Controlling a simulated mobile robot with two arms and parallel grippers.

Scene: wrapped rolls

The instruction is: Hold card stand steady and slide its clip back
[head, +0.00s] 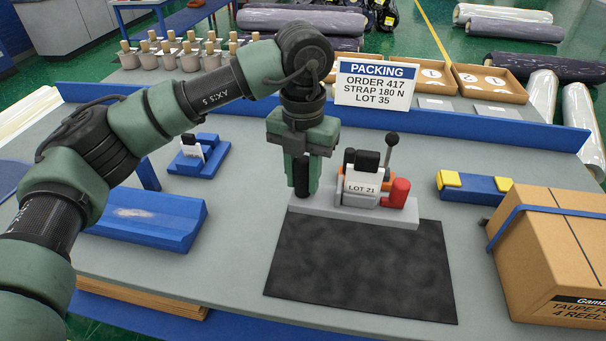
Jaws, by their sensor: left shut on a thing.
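The card stand has a long grey base (372,213) on the table and carries a white card reading LOT 21 (362,188). A black block, probably the clip (367,161), sits above the card. A black-knobbed lever, an orange part and a red knob (399,191) are on the same base. My left gripper (302,190) points down at the left end of the base, shut on a dark upright part there. The fingers hide most of that part. My right gripper is not in view.
A dark mat (362,270) lies in front of the stand. A strapped carton (545,245) and a blue-yellow bar (474,186) are at right. A blue holder with a small card (199,155) and a blue trough (148,217) are at left. A PACKING sign (375,84) stands behind.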

